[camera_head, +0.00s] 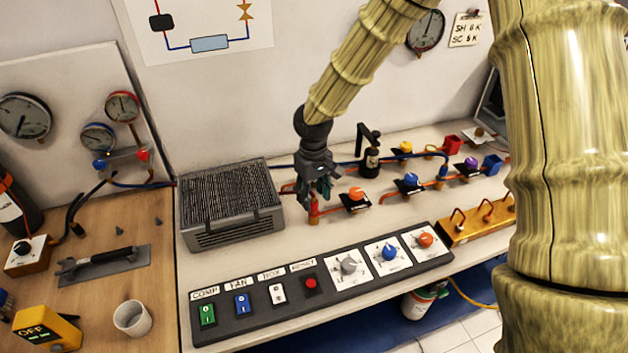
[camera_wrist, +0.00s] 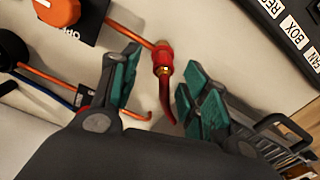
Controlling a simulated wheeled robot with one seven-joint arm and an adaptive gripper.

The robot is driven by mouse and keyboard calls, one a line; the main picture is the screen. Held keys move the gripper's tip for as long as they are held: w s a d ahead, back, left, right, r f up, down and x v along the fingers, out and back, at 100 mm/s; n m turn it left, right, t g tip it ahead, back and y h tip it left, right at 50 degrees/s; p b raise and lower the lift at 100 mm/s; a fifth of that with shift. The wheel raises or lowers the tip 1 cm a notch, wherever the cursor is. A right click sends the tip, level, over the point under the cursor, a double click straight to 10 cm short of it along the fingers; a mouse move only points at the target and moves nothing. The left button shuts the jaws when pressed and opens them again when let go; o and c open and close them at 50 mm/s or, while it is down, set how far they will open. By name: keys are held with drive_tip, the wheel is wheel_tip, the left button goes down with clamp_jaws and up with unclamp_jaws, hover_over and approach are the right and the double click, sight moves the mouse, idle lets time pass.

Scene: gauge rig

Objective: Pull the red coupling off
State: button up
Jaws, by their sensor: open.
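A red coupling (camera_wrist: 163,55) with a brass collar sits at the end of a copper pipe, with a dark red hose (camera_wrist: 167,100) leading from it. The coupling also shows in the head view (camera_head: 314,209), just below my gripper (camera_head: 319,194). In the wrist view my gripper (camera_wrist: 158,84) is open, with its green-padded fingers on either side of the hose. The coupling lies a little beyond the fingertips and nothing is held. Whether a finger touches the hose, I cannot tell.
A finned grey unit (camera_head: 232,203) stands left of my gripper. An orange-knobbed valve (camera_head: 355,197) is close on the right, and a black-handled fitting (camera_head: 369,155) stands behind. The switch panel (camera_head: 320,310) lies in front. A gauge manifold (camera_head: 125,154) is at far left.

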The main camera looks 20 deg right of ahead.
drive_tip(key=shift+s+f, duration=0.45)
drive_tip(key=shift+f, duration=0.1)
drive_tip(key=shift+w+f, duration=0.3)
drive_tip(key=shift+f, duration=0.5)
drive_tip(key=shift+s+r, duration=0.1)
drive_tip(key=shift+s, duration=0.1)
drive_tip(key=shift+w, duration=0.1)
clamp_jaws()
